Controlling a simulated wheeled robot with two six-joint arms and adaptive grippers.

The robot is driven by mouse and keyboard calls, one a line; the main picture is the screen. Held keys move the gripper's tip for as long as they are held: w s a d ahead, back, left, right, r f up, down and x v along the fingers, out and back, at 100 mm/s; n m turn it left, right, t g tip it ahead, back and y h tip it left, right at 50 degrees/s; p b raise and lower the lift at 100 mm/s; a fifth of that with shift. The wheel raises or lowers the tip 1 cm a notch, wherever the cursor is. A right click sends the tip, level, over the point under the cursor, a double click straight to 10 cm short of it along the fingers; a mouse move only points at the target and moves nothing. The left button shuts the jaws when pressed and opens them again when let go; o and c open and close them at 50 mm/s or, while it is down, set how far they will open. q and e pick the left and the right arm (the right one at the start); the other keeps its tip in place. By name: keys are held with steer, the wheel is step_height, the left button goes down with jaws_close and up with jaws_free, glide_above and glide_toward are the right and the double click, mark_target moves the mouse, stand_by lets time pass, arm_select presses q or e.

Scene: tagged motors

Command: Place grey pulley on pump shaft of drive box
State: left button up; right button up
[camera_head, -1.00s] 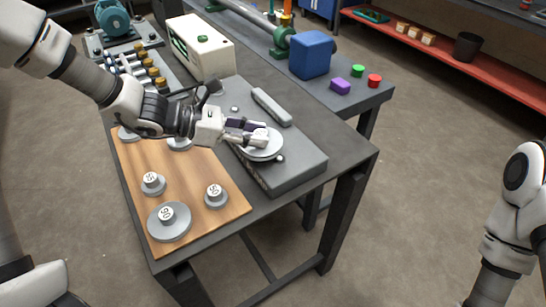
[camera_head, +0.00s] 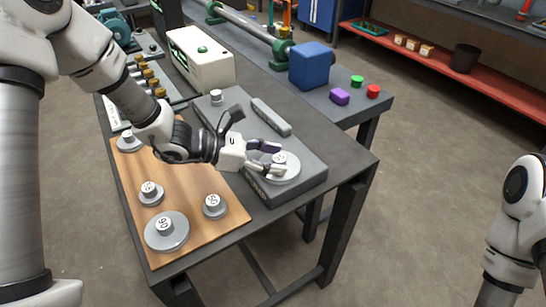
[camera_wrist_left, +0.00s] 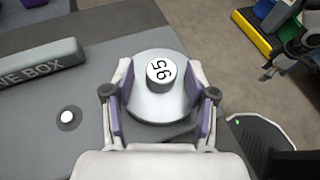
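The grey pulley (camera_head: 291,174), a wide disc with a numbered hub, sits level over the near right end of the grey drive box (camera_head: 318,178). In the left wrist view, the pulley (camera_wrist_left: 160,103) lies between my fingers, its hub number reading like 95. The pulley hides whatever is under it, so I cannot see a shaft there. My left gripper (camera_head: 265,158) is open, with its fingers spread and clear of the hub on both sides. A small white-topped stub (camera_wrist_left: 68,117) stands on the box, away from the pulley. My right gripper is out of view.
A wooden board (camera_head: 185,190) holds several numbered grey pulleys. A small numbered hub (camera_head: 216,96) stands on the box's far left end. A raised bar (camera_head: 271,117) runs along the box's far side. A blue box (camera_head: 310,65) stands on the other bench.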

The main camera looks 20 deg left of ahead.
arm_select(q)
steer(key=shift+a+r+p, duration=0.15)
steer(key=shift+r+p, duration=0.2)
steer(key=shift+r, duration=0.05)
steer(key=p+v, duration=0.5)
steer(key=v, duration=0.6)
steer(key=shift+s+a, duration=0.25)
steer(key=shift+a, duration=0.05)
